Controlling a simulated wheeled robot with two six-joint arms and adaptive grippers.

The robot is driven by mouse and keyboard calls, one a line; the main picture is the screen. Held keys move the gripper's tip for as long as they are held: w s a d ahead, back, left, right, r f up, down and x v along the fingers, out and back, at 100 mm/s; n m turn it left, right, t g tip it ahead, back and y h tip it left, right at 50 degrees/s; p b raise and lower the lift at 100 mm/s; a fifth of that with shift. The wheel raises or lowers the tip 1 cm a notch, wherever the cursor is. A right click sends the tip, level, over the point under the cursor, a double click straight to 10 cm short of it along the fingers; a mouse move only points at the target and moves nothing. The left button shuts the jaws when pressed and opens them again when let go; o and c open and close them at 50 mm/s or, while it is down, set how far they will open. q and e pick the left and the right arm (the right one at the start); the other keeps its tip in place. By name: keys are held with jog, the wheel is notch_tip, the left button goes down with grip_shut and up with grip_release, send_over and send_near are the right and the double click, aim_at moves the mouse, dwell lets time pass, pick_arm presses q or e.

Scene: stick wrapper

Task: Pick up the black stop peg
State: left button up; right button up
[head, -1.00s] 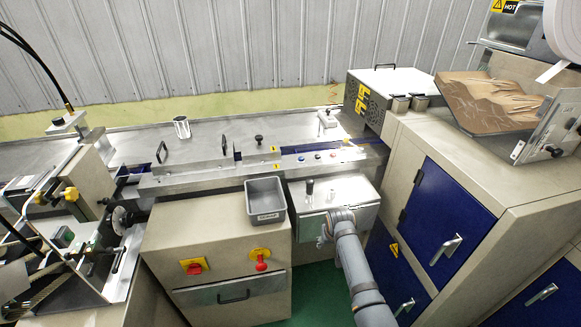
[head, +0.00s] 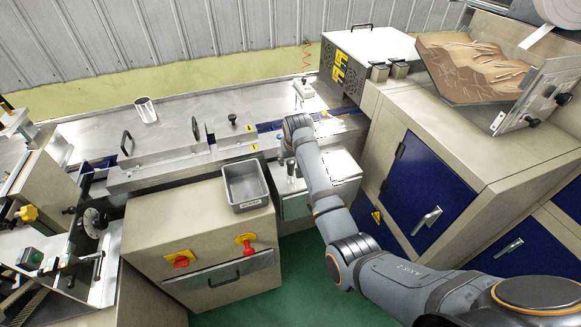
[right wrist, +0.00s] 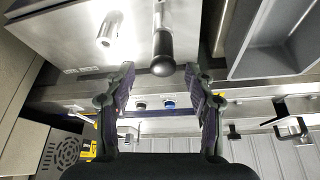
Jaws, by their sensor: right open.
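The black stop peg (right wrist: 163,48) shows in the right wrist view as a black rod with a rounded end, standing out from a steel box (right wrist: 65,35). My right gripper (right wrist: 160,70) is open, with one finger on each side of the peg's rounded end in that view. I see no clear contact between fingers and peg. In the head view my right gripper (head: 287,150) is small and mostly hidden by my arm, over the steel box (head: 345,170). The peg cannot be made out clearly there. My left gripper is not in view.
A bare silver post (right wrist: 108,30) stands on the same box beside the peg. A grey bin (head: 246,186) sits left of the box on a cabinet. A long steel machine bed (head: 180,150) runs behind. The blue-doored cabinet (head: 420,185) stands to the right.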

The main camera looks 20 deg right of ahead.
aim_at(291, 164)
notch_tip(291, 164, down, 2)
jog(key=shift+w+a+f+p, duration=0.1)
jog(key=shift+w+a+p, duration=0.05)
jog(key=shift+p, duration=0.55)
jog(key=shift+x, duration=1.2)
jog(key=shift+w+f, duration=0.15)
jog(key=shift+f, duration=0.05)
jog(key=shift+r, duration=0.1)
jog(key=c, duration=0.5)
grip_shut()
